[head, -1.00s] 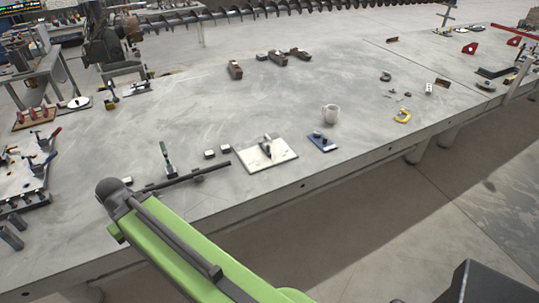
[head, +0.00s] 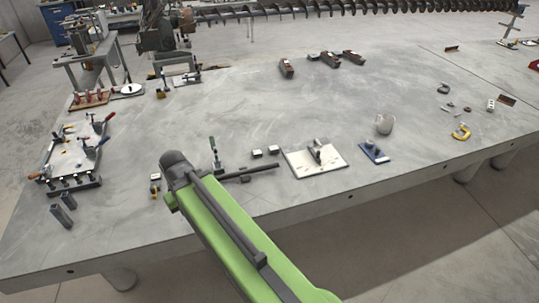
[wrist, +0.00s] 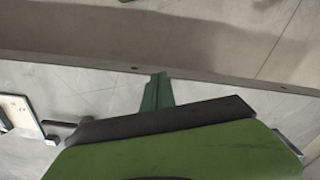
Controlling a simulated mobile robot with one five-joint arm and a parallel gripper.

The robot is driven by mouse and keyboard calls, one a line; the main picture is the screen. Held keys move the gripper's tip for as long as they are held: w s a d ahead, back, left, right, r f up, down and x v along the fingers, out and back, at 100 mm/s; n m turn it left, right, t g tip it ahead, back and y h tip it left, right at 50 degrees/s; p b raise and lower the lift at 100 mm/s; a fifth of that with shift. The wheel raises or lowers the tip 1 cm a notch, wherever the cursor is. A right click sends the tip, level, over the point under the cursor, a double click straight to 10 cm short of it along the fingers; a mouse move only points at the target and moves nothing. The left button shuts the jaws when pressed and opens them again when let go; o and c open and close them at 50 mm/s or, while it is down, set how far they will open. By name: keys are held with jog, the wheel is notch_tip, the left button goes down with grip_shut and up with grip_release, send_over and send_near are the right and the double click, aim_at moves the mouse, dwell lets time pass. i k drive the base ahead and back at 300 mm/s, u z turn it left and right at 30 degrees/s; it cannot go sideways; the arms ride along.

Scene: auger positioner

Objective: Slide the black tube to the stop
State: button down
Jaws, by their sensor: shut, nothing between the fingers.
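The black tube (head: 262,169) lies near the table's front edge in the head view, beside a green-handled clamp (head: 214,155). Its left end is close to my arm's dark joint. In the wrist view a dark bar end (wrist: 58,124) at the left may be the tube. My gripper (wrist: 158,80) shows there as two narrow green fingers, shut and empty, seen against the table's edge. In the head view my arm hides it. A small block with yellow (head: 155,187) stands left of the arm. I cannot tell whether it is the stop.
A white plate with a clamp (head: 318,157) and a blue plate (head: 374,152) lie right of the tube. Two small blocks (head: 265,152) lie behind it. A clamp-covered fixture (head: 75,155) is at the left. The middle of the table (head: 240,110) is clear.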

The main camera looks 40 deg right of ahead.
aim_at(256, 170)
jog(key=i, duration=1.2)
jog(key=z, duration=0.05)
